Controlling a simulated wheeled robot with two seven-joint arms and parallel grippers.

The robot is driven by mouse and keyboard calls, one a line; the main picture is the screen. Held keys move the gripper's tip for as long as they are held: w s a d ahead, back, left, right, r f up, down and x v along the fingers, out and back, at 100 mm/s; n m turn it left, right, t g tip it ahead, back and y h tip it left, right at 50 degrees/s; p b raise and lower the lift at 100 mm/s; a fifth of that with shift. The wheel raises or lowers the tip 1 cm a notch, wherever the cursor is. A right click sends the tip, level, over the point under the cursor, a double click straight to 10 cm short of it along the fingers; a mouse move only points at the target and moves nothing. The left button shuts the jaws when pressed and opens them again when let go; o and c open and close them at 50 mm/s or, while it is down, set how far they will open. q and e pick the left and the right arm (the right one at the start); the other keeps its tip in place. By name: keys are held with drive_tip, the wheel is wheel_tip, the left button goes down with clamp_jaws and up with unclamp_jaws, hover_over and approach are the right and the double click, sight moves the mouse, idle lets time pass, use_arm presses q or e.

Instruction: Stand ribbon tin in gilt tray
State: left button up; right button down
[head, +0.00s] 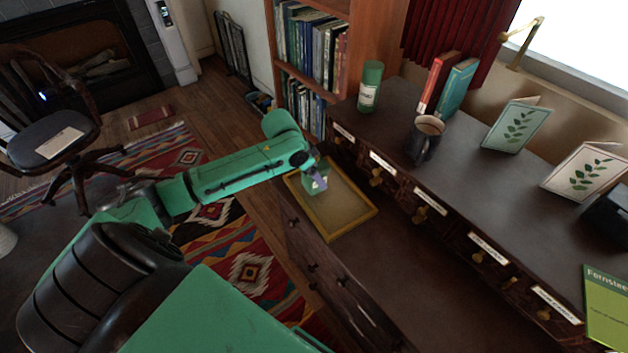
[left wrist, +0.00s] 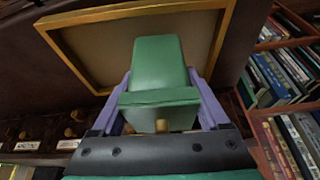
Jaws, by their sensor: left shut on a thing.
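The green ribbon tin (left wrist: 160,66) is held between the purple fingers of my left gripper (left wrist: 160,105) in the left wrist view. In the head view my left gripper (head: 318,180) is over the left part of the gilt tray (head: 353,223), and the tin (head: 311,187) shows only partly beside the fingers. The tray is shallow with a gold rim and a tan floor, and its rim (left wrist: 125,11) also shows behind the tin in the left wrist view. Whether the tin touches the tray floor cannot be told. My right gripper is not in view.
The tray lies on a dark desk below a raised shelf with small labelled drawers (head: 430,202). On the shelf stand a green canister (head: 370,88), a dark mug (head: 425,138), two books (head: 440,85) and leaf cards (head: 516,128). The tray's right part is clear.

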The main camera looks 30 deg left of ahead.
use_arm(q)
drive_tip(key=shift+f, duration=1.45)
drive_tip(key=o, duration=1.3)
drive_tip(key=shift+f, duration=0.1)
drive_tip(key=p+v, duration=0.1)
drive_tip(key=v, duration=1.1)
